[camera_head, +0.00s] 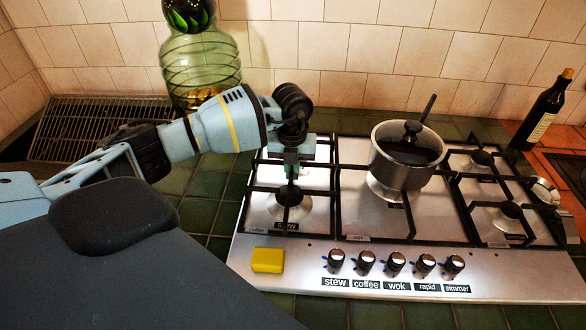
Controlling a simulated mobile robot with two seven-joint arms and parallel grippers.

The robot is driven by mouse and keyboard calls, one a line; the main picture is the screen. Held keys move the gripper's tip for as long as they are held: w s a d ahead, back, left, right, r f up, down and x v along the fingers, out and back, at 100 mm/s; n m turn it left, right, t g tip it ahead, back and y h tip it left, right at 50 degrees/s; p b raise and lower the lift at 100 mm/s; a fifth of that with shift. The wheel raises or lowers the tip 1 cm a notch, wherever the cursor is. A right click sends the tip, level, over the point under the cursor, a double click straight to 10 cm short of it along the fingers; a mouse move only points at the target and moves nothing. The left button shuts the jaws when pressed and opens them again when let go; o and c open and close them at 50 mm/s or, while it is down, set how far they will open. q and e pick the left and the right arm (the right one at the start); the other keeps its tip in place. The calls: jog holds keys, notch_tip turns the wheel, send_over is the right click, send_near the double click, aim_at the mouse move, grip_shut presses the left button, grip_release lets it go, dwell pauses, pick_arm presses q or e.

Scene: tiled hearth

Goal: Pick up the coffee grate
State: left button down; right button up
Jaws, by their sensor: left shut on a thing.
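The coffee grate (268,189) is the black frame over the left burners of the steel hob (400,262). A small "coffee" label shows near its front left corner, and a "stew" label shows beside it. My left gripper (291,174) points down over the back part of this grate and is shut on one of its bars. The wrist hides the back left burner and much of the grip. The grate appears level and about at hob height; I cannot tell whether it is clear of the hob. My right gripper is not in view.
A steel pot (405,160) with a handle stands on the middle grate. A yellow sponge (268,260) lies at the hob's front left. Several knobs line the front. A dark bottle (541,115) stands at right, a ribbed glass jar (203,70) behind my arm, a rack (75,118) at left.

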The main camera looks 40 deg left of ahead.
aim_at(292, 168)
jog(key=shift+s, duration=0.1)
pick_arm(q)
jog(key=shift+w+r, duration=0.1)
jog(key=shift+r, duration=0.1)
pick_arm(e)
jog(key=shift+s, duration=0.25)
pick_arm(q)
jog(key=shift+r, duration=0.3)
notch_tip(292, 168, up, 9)
jog(key=shift+r, duration=0.15)
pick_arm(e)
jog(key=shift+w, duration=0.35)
